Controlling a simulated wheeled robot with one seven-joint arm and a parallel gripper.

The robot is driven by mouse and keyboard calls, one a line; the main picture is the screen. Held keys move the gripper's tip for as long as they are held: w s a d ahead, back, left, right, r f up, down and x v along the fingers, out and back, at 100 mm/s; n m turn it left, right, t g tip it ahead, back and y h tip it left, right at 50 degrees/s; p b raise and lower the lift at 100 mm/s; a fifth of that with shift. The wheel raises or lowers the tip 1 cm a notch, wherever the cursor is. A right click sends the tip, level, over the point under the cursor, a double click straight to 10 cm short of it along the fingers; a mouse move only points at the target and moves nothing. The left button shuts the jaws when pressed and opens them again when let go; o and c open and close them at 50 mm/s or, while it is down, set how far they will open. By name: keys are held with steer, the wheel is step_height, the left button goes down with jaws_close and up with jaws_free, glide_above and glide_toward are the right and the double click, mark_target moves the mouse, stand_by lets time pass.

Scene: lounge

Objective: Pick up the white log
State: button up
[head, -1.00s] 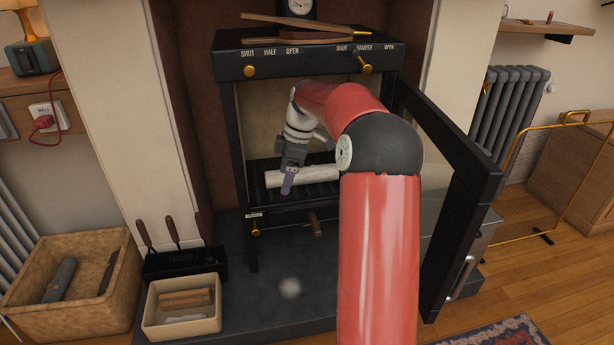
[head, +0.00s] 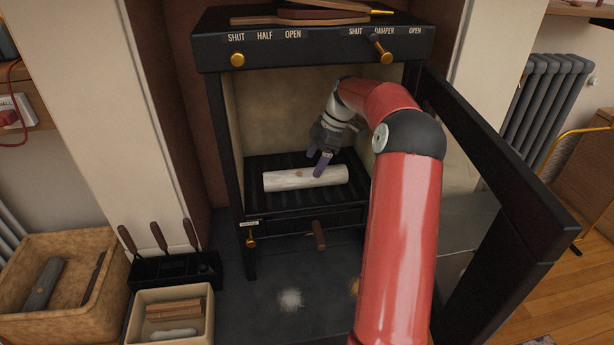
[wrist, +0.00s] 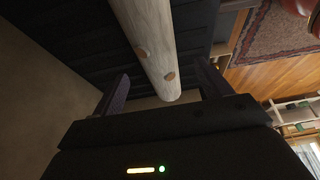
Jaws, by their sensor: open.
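The white log (head: 290,180) lies lengthwise across the black grate inside the open stove. Its pale bark with brown knots also shows in the wrist view (wrist: 150,40), where its near end lies between and beyond my fingers. My gripper (head: 320,168) is inside the stove, over the right half of the log. In the wrist view my gripper (wrist: 160,88) has its two fingers spread wide, one on each side of the log's line, with nothing held. I cannot tell whether a finger touches the log.
The stove's black frame (head: 222,150) surrounds the opening, and its door (head: 500,190) stands open at the right. A tool holder (head: 175,268), a cream box of sticks (head: 140,318) and a wicker basket (head: 90,245) stand at the lower left.

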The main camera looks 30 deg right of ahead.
mark_target(307, 170)
steer(key=x, duration=0.2)
steer(key=b+x, duration=0.1)
steer(key=x, duration=0.3)
steer(key=shift+w+a, duration=0.2)
steer(key=shift+a, duration=0.1)
steer(key=shift+r, duration=0.15)
steer(key=c, duration=1.3)
steer(key=shift+c, duration=0.2)
